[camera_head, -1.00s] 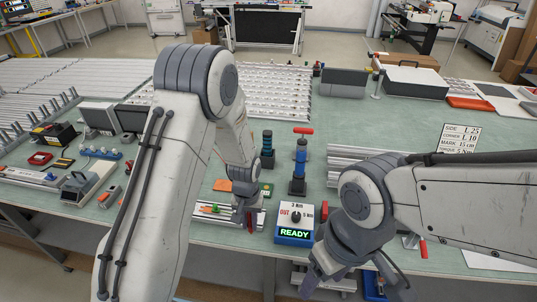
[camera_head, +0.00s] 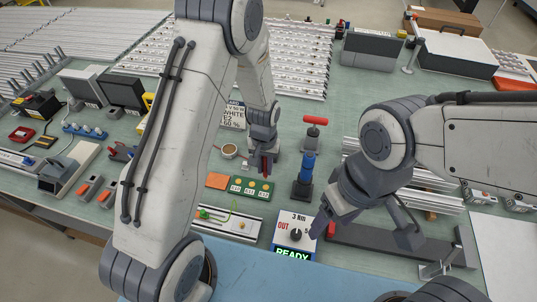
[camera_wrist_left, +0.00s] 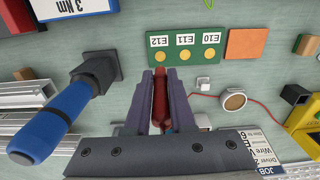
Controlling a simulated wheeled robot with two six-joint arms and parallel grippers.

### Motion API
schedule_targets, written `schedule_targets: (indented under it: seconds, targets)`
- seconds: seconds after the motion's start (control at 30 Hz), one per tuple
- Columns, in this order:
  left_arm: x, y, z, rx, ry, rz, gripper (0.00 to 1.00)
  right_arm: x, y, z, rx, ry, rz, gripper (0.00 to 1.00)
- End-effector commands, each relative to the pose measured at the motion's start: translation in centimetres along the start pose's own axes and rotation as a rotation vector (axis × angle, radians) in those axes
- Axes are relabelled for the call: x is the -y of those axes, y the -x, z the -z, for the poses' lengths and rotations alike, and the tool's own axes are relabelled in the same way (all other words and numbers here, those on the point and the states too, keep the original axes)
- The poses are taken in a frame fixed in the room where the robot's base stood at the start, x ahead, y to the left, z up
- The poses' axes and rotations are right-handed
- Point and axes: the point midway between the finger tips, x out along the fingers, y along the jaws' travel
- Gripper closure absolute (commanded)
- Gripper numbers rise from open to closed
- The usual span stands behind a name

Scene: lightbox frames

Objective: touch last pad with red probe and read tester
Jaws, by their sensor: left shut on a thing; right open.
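My left gripper (camera_head: 264,165) is shut on the red probe (camera_wrist_left: 160,98), just behind the green board (camera_head: 250,190). The board carries gold pads labelled E10, E11 and E12. In the left wrist view the fingertips lie just short of the E12 pad (camera_wrist_left: 158,57); whether the probe touches anything is not clear. A small round item with a red wire (camera_wrist_left: 233,99) lies beside the gripper. The blue box (camera_head: 295,232) reads 3 Nm, OUT and READY on a green display, cut by a pale blue edge. My right gripper (camera_head: 362,228) is open and empty beside it.
An orange square (camera_head: 218,181) lies left of the board. A strip with small parts (camera_head: 225,221) lies in front. Metal rails (camera_head: 440,190) lie behind the right arm.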

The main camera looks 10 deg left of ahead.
Motion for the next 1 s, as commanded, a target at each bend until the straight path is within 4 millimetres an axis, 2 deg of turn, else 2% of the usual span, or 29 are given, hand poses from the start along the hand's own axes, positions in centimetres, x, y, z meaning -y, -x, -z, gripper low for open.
schedule_targets:
  seconds: [0.43,1.0]
  targets:
    - [-0.1,0.0,-0.1,0.000,-0.001,0.000,1.00,0.0,0.1,0.0,0.000,0.000,0.000,0.31]
    - [0.0,-4.3,-0.1,0.000,0.000,0.000,1.00,-0.2,-3.3,-0.2,0.000,-0.005,0.000,0.31]
